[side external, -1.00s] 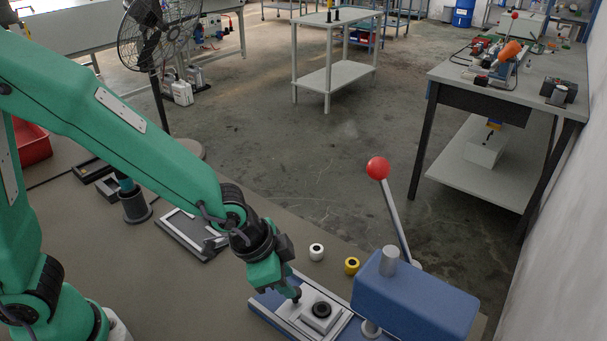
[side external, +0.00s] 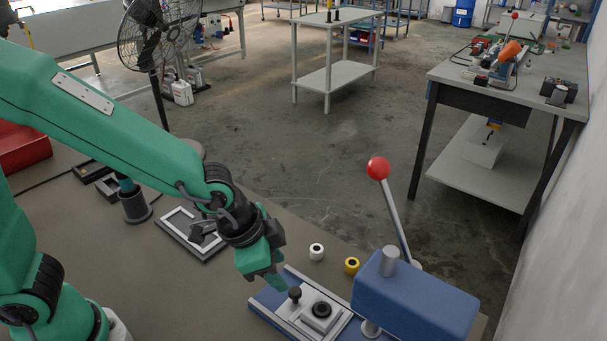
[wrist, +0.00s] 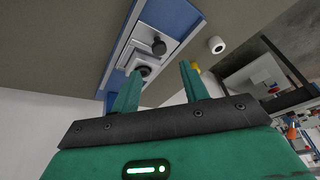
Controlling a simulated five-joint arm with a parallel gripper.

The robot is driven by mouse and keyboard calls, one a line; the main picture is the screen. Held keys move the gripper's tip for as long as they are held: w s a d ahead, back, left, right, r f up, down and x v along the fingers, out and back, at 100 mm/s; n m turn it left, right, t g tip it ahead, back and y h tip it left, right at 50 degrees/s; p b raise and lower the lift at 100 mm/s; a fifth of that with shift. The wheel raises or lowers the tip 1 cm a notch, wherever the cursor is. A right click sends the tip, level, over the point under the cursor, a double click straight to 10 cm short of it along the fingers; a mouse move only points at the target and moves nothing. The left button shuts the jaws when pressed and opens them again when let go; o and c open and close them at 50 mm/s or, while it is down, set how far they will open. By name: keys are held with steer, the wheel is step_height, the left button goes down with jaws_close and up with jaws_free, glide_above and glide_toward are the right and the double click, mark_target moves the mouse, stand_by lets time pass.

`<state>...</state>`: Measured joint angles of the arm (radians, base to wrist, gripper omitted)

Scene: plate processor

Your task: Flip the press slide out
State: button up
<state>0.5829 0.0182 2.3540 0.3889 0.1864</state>
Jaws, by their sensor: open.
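The press slide (side external: 307,306) is a light grey plate lying in the rails of the blue press (side external: 415,298). A black knob (side external: 295,293) stands at its left end, and a black ring (side external: 321,310) sits on its raised block, beside the press head. My gripper (side external: 277,283) is just left of the knob and apart from it, with nothing held. In the wrist view my gripper (wrist: 160,68) is open, with fingers spread. The slide (wrist: 147,54), knob (wrist: 159,46) and ring (wrist: 143,71) show beyond the fingers there.
The press lever with a red ball (side external: 378,168) rises behind the head. A white ring (side external: 316,252) and a yellow ring (side external: 352,265) lie on the table behind the slide. A grey frame (side external: 190,232) and a dark post (side external: 135,205) are at left. The table's front middle is clear.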

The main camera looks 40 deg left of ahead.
mark_target(294, 290)
steer(key=shift+w+d+g+y, duration=0.7)
steer(key=shift+w+g, duration=0.3)
steer(key=shift+w+d+r+g+y, duration=0.25)
steer(key=shift+w+g+y, duration=0.2)
steer(key=shift+g, duration=0.35)
steer(key=shift+f, duration=0.1)
steer(key=shift+f, duration=3.8)
steer(key=shift+c, duration=0.5)
jaws_close()
steer(key=shift+a, duration=0.15)
